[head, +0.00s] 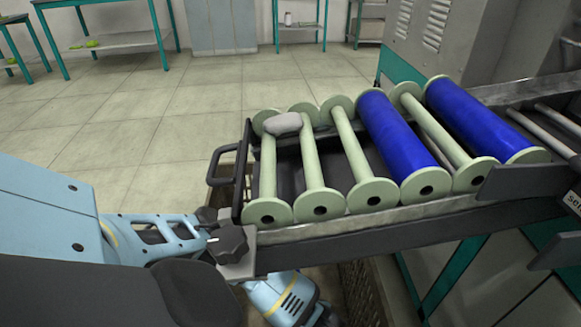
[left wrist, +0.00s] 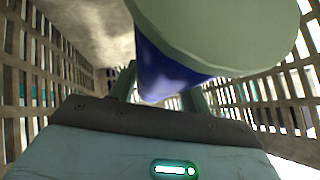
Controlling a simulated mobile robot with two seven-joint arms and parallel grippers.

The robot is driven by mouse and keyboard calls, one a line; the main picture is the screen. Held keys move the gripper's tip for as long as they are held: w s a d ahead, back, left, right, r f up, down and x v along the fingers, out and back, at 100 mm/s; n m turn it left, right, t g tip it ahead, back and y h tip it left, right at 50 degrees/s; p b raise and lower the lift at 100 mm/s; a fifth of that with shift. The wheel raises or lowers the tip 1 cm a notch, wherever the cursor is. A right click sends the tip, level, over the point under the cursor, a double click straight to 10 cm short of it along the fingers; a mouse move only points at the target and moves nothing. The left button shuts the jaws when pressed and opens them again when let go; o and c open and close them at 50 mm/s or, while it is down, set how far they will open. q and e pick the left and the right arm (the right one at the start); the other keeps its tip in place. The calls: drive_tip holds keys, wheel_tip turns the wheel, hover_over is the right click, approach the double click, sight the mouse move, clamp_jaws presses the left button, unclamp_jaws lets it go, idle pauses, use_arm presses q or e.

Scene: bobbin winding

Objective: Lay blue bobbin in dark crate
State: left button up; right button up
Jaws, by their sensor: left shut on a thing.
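In the left wrist view a blue bobbin (left wrist: 165,68) with a pale green end disc (left wrist: 225,25) fills the top middle, close in front of my left gripper (left wrist: 150,118). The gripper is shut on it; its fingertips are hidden. Slatted crate walls (left wrist: 38,75) stand on both sides of the bobbin, so it is down between them. Whether it touches the crate floor cannot be told. In the head view a slatted crate wall (head: 362,292) shows below the rack; my left arm reaches down there and its gripper is hidden. My right gripper is not in view.
A sloping rack (head: 390,216) above the crate holds several empty pale green bobbins (head: 313,165) and two blue ones (head: 396,140) (head: 480,118). A grey rounded piece (head: 284,123) lies across two empty bobbins. The rack's rail overhangs the crate.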

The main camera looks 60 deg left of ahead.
use_arm(q)
drive_tip(key=shift+w, duration=0.15)
drive_tip(key=shift+f+b, duration=3.1)
drive_tip(key=shift+f, duration=1.95)
drive_tip(key=shift+f+b, duration=0.4)
drive_tip(key=shift+f, duration=0.2)
drive_tip(key=o, duration=1.1)
drive_tip(key=shift+r, duration=0.15)
